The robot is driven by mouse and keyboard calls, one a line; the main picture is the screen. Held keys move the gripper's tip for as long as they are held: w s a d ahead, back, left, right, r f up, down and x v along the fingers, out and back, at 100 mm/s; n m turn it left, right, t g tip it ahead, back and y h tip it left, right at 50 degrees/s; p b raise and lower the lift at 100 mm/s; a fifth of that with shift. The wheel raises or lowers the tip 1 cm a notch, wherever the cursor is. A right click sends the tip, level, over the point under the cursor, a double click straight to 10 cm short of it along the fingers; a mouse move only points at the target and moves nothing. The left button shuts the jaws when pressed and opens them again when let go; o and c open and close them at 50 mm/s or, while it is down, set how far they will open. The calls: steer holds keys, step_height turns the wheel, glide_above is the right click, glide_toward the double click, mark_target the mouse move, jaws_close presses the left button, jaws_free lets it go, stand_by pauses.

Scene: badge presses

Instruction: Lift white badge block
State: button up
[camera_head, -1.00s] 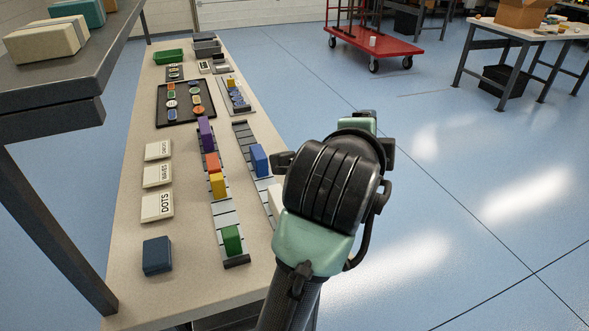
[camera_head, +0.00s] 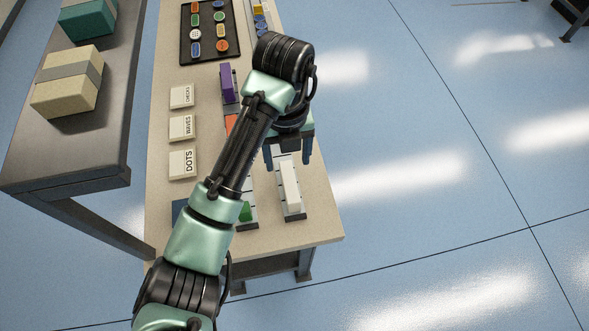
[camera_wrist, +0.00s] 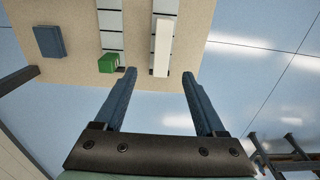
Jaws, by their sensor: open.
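The white badge block (camera_head: 290,186) is a long, pale block standing on the right-hand slotted rail (camera_head: 296,214) near the bench's front edge. In the wrist view the white block (camera_wrist: 162,48) lies ahead, between the lines of the two fingers. My gripper (camera_head: 288,161) is open and empty, with blue-grey fingers pointing down just behind the white block in the head view. In the wrist view the fingertips (camera_wrist: 159,73) are spread wider than the block, and I see no contact. My arm hides much of the left rail and part of the right one.
A green block (camera_head: 245,211) and a purple block (camera_head: 228,83) stand on the left rail. A navy block (camera_wrist: 49,41) sits left of them. Labelled cream tiles (camera_head: 182,162) and a black badge tray (camera_head: 183,45) are on the bench. A grey shelf (camera_head: 100,140) stands left.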

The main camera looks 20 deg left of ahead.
mark_target(289, 181)
step_height(289, 181, down, 6)
steer(key=b, duration=0.3)
steer(key=shift+s+f, duration=0.1)
steer(key=shift+w+f+p, duration=0.2)
steer(key=shift+f, duration=1.1)
steer(key=shift+w+f+p, duration=0.15)
steer(key=shift+w+f, duration=0.05)
steer(key=shift+f, duration=1.05)
jaws_close()
